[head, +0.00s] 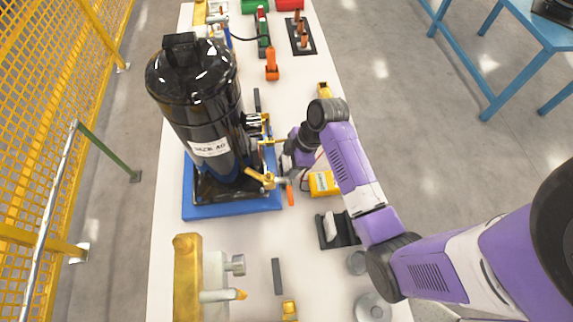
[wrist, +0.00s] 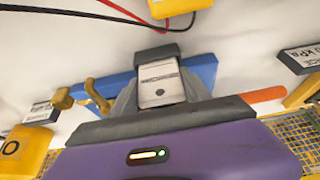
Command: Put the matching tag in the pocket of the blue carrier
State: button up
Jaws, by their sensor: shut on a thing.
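The blue carrier (head: 232,209) lies on the white table under the black compressor tank (head: 195,110), which bears a white label. Part of its blue edge shows in the wrist view (wrist: 204,69). My gripper (head: 288,160) is at the right side of the compressor, over or beside the carrier's right edge. In the wrist view, my gripper (wrist: 160,98) is shut on a white tag (wrist: 160,85) with a dark top edge; its print is too small to read. The tag is in front of the blue carrier; whether it touches a pocket cannot be told. The pocket is not clearly visible.
Brass valves (head: 262,178) with an orange handle (head: 290,194) stick out near my gripper. A yellow meter (head: 323,183) with leads lies to the right. Other labelled tags (wrist: 302,58) (wrist: 40,112) show at the sides. A yellow fixture (head: 187,280) stands at the front left.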

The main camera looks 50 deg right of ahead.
aim_at(284, 163)
jog(key=shift+f, duration=0.5)
jog(key=o, duration=1.5)
jog(key=shift+o, duration=0.2)
jog(key=shift+c, duration=0.4)
jog(key=shift+c, duration=1.3)
jog(key=shift+r, duration=0.2)
jog(key=shift+r+p, duration=2.15)
jog(key=shift+r, duration=0.1)
jog(key=shift+r+p, duration=0.45)
jog(key=shift+r, duration=0.6)
